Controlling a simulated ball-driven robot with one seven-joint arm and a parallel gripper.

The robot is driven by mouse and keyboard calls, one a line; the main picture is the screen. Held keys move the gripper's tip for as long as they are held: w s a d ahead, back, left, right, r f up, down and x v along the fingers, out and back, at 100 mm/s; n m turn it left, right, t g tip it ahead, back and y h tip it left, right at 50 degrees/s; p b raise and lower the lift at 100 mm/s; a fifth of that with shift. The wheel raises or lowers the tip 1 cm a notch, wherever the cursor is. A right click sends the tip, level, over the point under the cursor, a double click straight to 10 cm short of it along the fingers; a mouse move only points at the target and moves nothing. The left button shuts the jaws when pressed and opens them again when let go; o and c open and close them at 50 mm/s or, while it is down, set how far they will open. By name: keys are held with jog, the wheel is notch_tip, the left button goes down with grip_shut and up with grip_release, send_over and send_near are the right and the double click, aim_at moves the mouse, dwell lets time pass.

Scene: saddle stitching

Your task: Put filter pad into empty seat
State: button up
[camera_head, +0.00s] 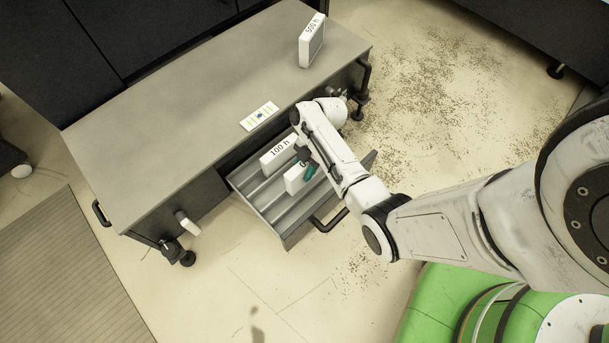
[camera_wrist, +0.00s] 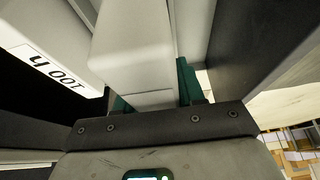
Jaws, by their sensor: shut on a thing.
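My gripper (camera_head: 307,163) is shut on a white filter pad (camera_head: 293,181) at the open drawer (camera_head: 269,211). In the wrist view the held pad (camera_wrist: 133,45) stands between the green fingers of my gripper (camera_wrist: 153,95). A second white pad marked "100 h" (camera_head: 272,162) is in the drawer, beside the held one; it also shows in the wrist view (camera_wrist: 45,45). The drawer has several parallel grooves, with bare ones at its front. I cannot tell whether the held pad rests in a groove or hangs just above. My arm hides the drawer's right part.
A white pad marked "500 h" (camera_head: 311,43) stands upright on the grey bench top (camera_head: 190,110). A small card (camera_head: 259,116) lies near the bench's front edge. The drawer handle (camera_head: 331,219) sticks out in front. The floor before the drawer is clear.

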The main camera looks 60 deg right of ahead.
notch_tip(320, 180, down, 6)
jog(key=b, duration=0.3)
jog(key=shift+f, duration=0.2)
jog(key=shift+r, duration=0.1)
jog(key=o, duration=1.1)
jog(key=shift+o, duration=0.2)
